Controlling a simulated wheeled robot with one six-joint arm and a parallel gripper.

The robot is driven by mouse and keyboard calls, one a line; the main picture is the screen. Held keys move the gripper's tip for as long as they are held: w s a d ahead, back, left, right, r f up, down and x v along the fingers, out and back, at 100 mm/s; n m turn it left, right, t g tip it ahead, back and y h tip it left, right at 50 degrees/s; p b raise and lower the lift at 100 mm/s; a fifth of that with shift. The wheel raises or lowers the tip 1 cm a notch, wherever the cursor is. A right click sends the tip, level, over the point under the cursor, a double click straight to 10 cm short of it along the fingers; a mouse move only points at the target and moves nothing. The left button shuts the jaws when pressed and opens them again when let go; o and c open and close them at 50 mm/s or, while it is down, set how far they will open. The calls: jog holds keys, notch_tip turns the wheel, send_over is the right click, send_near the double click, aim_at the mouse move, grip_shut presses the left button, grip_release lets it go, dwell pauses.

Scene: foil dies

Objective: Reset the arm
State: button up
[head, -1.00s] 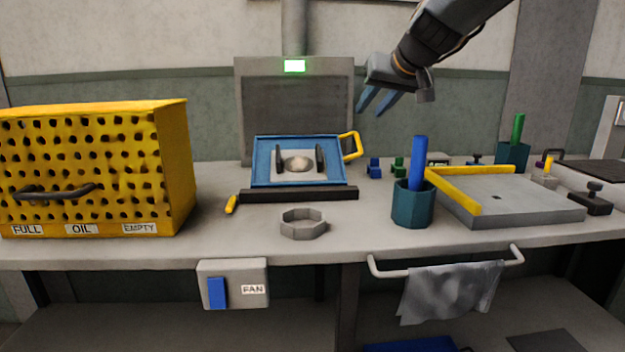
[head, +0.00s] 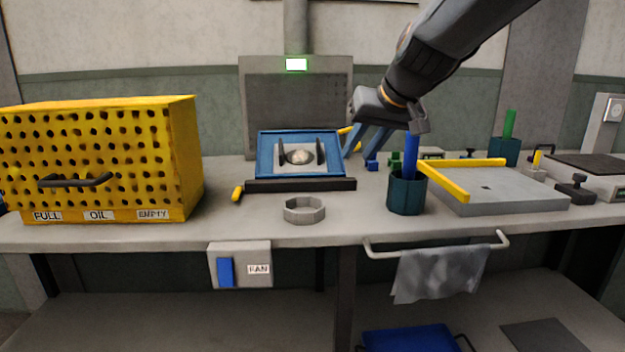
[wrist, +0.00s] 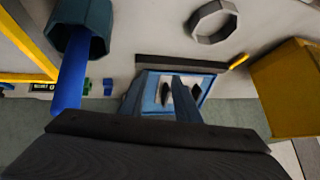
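My gripper (head: 361,150) hangs over the bench in the head view, just right of the blue-framed press plate (head: 270,174) and behind the teal cup (head: 406,198). Its two blue fingers point down and stand apart, with nothing seen between them. In the wrist view my gripper (wrist: 158,88) shows both fingers apart in front of the blue frame (wrist: 210,93). The fingers hide part of the frame's yellow handle in the head view. My dark arm reaches in from the upper right.
A yellow perforated box (head: 100,160) stands at the left. A grey octagonal ring (head: 304,210) lies in front of the frame. A blue rod (head: 411,155) stands in the teal cup, near my wrist. A grey plate (head: 500,192) with yellow bars lies right.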

jog(key=s+f+g+h, duration=0.1)
jog(key=s+f+g, duration=0.2)
jog(key=s+f, duration=0.6)
jog(key=s+f+n+g+h, duration=0.15)
jog(key=s+f, duration=0.25)
jog(key=s, duration=0.8)
jog(key=s+f+m+g, duration=0.1)
jog(key=s+f+g, duration=0.2)
jog(key=s+f, duration=0.6)
jog(key=s+d+r+m+p, duration=0.1)
jog(key=d+r+m+p, duration=0.1)
jog(key=d+r+p, duration=0.7)
jog(key=r+h+p, duration=0.1)
jog(key=p, duration=0.6)
jog(key=shift+s, duration=0.2)
jog(key=shift+o, duration=0.3)
